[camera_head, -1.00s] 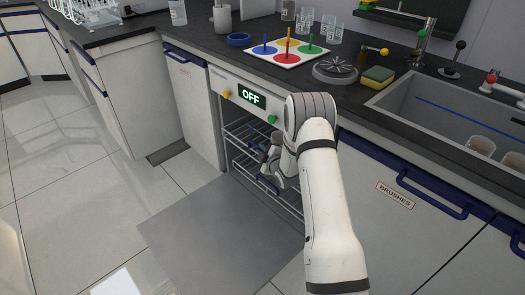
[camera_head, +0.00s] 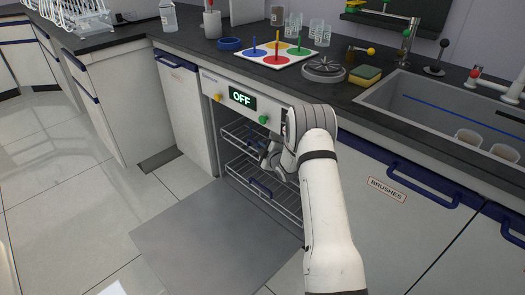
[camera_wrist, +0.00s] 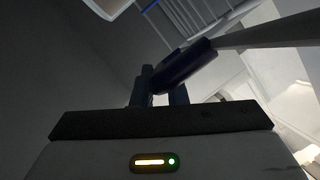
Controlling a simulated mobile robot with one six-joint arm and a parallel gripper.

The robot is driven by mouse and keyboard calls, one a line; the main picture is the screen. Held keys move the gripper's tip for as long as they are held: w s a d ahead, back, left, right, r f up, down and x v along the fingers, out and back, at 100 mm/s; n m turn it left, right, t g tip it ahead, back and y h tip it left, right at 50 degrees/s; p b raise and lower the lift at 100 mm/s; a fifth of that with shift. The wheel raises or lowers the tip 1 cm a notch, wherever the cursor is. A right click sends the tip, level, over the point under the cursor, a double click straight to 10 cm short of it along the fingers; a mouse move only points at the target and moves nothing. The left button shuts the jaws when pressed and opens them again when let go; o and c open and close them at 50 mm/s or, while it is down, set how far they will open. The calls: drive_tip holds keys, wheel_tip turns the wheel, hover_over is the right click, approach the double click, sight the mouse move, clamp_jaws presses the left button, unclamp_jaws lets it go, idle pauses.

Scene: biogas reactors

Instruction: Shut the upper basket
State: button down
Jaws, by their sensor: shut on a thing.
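The washer stands open under the counter, its door (camera_head: 205,245) lowered flat. The upper basket (camera_head: 237,137), a wire rack, is in the upper part of the opening, its right side hidden by my arm. My gripper (camera_head: 268,160) is at its front. In the wrist view my gripper (camera_wrist: 160,88) is shut on a dark blue handle (camera_wrist: 187,64), which appears to be the upper basket's. The lower basket (camera_head: 285,202), with its own blue handle (camera_head: 262,188), sits below, apart from my gripper.
Above the opening are the panel reading OFF (camera_head: 242,98), a yellow knob (camera_head: 217,97) and a green knob (camera_head: 263,119). The counter holds a colored peg board (camera_head: 275,55), a sponge (camera_head: 365,76) and a sink (camera_head: 450,100). Free floor lies at the left.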

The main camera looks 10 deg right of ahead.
drive_tip(key=shift+w+d+r, duration=0.1)
drive_tip(key=c, duration=1.5)
unclamp_jaws()
drive_tip(key=shift+o, duration=0.2)
drive_tip(key=p+v, duration=0.2)
drive_tip(key=v, duration=0.5)
drive_tip(key=shift+s+d, duration=0.15)
drive_tip(key=shift+s, duration=0.25)
